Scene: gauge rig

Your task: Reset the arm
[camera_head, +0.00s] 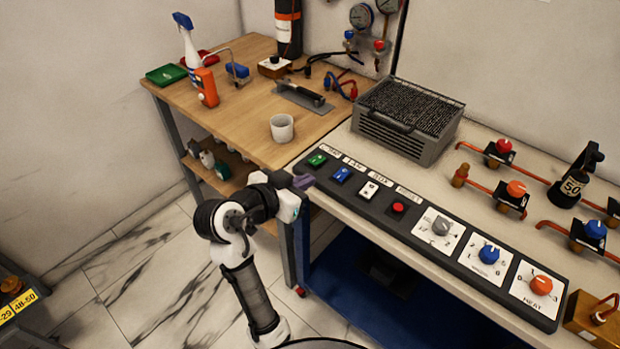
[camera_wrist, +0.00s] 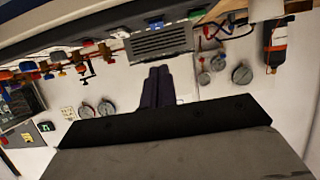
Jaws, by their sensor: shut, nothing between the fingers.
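My arm rises from the bottom of the head view and bends toward the front left corner of the bench with the control panel. My gripper (camera_head: 303,182) is at the panel's left end, near the green switch (camera_head: 317,160); I cannot tell whether it touches the panel. In the wrist view my gripper (camera_wrist: 158,70) shows as two dark fingers pressed together, with nothing between them. The wrist picture is upside down, with the panel along its top edge.
The dark control panel (camera_head: 419,224) has several switches and knobs. A grey vented box (camera_head: 402,132) stands behind it. A white cup (camera_head: 282,127) stands on the wooden table (camera_head: 243,118). Pipes with valves (camera_head: 515,190) lie at right. Marble floor (camera_head: 140,275) is open at left.

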